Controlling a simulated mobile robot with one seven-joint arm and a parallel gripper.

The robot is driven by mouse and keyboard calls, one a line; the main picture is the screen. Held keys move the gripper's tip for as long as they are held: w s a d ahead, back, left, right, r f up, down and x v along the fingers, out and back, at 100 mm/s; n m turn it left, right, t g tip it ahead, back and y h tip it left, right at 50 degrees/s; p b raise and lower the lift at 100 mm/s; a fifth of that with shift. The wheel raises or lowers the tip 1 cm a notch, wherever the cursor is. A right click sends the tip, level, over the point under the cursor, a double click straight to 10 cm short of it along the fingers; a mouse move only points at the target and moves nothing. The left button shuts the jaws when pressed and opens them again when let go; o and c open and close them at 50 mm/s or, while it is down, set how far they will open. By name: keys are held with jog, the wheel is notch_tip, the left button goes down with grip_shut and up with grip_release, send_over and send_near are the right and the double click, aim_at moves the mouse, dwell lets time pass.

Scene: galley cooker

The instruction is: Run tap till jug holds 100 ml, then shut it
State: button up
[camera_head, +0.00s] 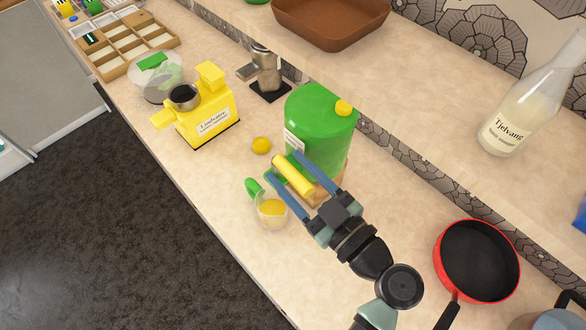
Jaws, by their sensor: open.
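A green drum-shaped dispenser (318,125) with a yellow cap stands on a wooden base on the counter. A yellow bar (292,175), seemingly its tap handle, sticks out at its front. My gripper (283,164) is open, with its two blue fingers on either side of the yellow bar; I cannot tell whether they touch it. A small clear jug (268,221) with a green handle (254,189) stands on the counter just left of my gripper, below the bar. Yellow liquid shows in the jug. Its level marks are too small to read, and I cannot tell whether a stream is falling.
A lemon (261,145) lies behind the jug. A yellow appliance (203,112) and a metal-topped grinder (267,75) stand farther back. A red pan (476,262) is at the right. A glass bottle (520,105) and a brown tray (330,22) are on the shelf. Counter front is clear.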

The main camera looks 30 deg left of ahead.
grip_shut()
dwell(1.4)
